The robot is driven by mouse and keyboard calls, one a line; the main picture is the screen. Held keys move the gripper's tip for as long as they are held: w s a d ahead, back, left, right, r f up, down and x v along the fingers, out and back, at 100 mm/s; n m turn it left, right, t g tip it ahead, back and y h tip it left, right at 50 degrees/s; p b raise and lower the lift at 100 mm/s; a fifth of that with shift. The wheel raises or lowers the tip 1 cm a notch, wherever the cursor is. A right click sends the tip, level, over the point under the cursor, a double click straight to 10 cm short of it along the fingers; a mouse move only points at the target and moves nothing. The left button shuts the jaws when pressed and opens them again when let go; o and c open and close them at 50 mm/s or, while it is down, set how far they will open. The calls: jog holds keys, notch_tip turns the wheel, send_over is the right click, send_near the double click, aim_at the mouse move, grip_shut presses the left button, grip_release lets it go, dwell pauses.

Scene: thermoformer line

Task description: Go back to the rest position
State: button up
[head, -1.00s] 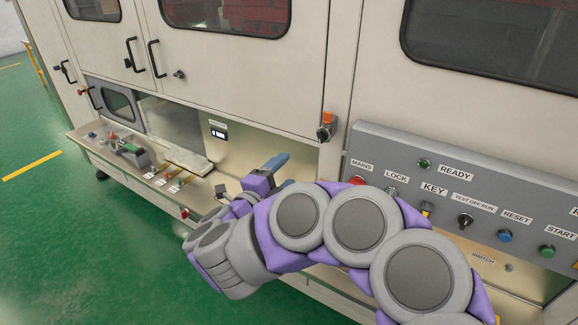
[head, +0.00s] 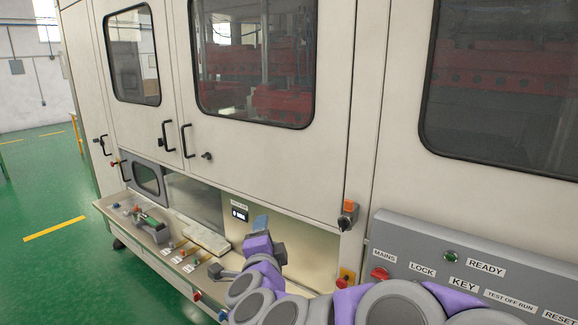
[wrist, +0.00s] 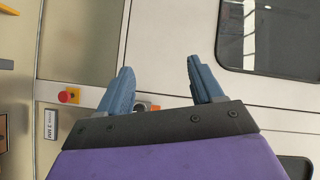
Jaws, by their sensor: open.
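My gripper (head: 261,224) has blue fingers on a purple body. In the head view it is low in the middle, in front of the recess above the machine's ledge, with its fingers pointing up. In the wrist view my gripper (wrist: 160,66) has its two fingers well apart with nothing between the tips. Pale cabinet panel lies behind them. My purple and grey arm links fill the bottom of the head view and hide part of the control panel.
The control panel (head: 418,235) with labelled buttons is at lower right. An orange-topped switch (head: 348,207) is on the cabinet. The ledge (head: 112,205) carries small tools and a pale block (head: 206,237). Door handles (head: 187,140) stick out. Green floor (head: 50,270) is clear at left.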

jog(key=s+a+f+n+g+y, duration=0.1)
jog(key=s+f+n+g+y, duration=0.25)
jog(key=s+n, duration=0.25)
jog(key=s+a+f+n+g+y, duration=0.1)
jog(key=s+f+n+g+y, duration=0.1)
jog(key=s+n+g+y, duration=0.35)
jog(key=s+d+f+n+g+h, duration=0.1)
jog(key=s+d+f+g+h, duration=0.2)
jog(key=s+d, duration=0.4)
jog(key=s+d+f+n+g+h, duration=0.1)
jog(key=s+d+f+g+h, duration=0.2)
jog(key=s+d, duration=0.4)
jog(key=s+d+f+n+g+h, duration=0.1)
jog(key=s+d+f+g+h, duration=0.2)
jog(key=s+d, duration=0.4)
jog(key=s+f, duration=0.1)
jog(key=s, duration=0.6)
jog(key=shift+s+g, duration=0.4)
